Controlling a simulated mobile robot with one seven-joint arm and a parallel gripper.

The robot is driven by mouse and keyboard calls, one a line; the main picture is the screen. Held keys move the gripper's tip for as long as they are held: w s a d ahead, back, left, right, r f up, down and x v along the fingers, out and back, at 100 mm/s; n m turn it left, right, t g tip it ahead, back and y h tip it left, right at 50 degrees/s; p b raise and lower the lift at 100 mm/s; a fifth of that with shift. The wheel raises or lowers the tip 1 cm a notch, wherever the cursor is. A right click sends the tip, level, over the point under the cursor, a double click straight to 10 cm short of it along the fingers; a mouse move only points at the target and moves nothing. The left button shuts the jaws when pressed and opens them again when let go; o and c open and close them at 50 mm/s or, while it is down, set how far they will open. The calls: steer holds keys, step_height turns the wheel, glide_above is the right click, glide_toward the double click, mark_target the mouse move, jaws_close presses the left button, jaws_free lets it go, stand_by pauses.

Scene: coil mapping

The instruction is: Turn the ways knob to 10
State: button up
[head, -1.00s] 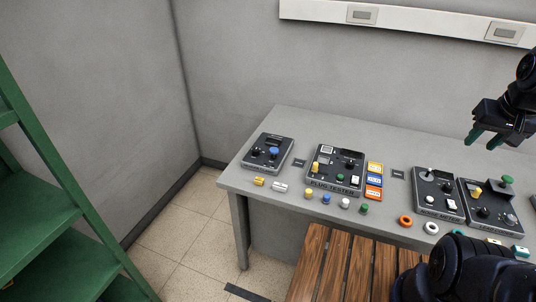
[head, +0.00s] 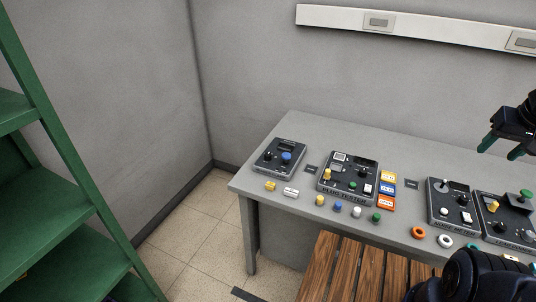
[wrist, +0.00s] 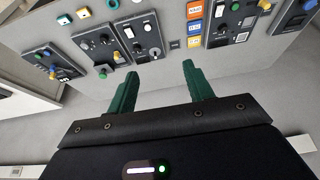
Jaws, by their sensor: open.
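No label reading "ways" is legible, so I cannot tell which knob it is. The left panel (head: 262,166) carries a black knob and a blue knob (head: 286,156). The plug tester panel (head: 342,193) has a yellow lever, a green knob and a black knob. Two more panels stand to the right, one with a grey lever and black knob (head: 463,199), one with a yellow lever and black knob. My gripper (head: 502,148) is open and empty, in the air above the right part of the table. In the wrist view its green fingers (wrist: 158,68) are spread, with panels beyond.
The grey table (head: 310,128) also holds coloured labels (head: 387,190), several small plugs along its front and rings (head: 417,233). A slatted wooden bench (head: 340,265) stands in front. Green shelving (head: 45,200) is at the left, with tiled floor (head: 195,222) between.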

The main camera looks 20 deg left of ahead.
steer(key=w+a+r+g+y, duration=0.1)
steer(key=w+a+g+y, duration=0.15)
steer(key=w+a, duration=1.65)
steer(key=w+a+f+g, duration=0.1)
steer(key=w+a+f, duration=0.3)
steer(key=a, duration=0.5)
steer(key=w+a+f+g, duration=0.1)
steer(key=w+a+f, duration=0.25)
steer(key=a, duration=0.55)
steer(key=h, duration=0.3)
glide_above(268, 154)
step_height(268, 154, down, 18)
steer(key=f, duration=0.1)
step_height(268, 154, down, 10)
steer(key=shift+w+f, duration=0.1)
steer(key=c, duration=1)
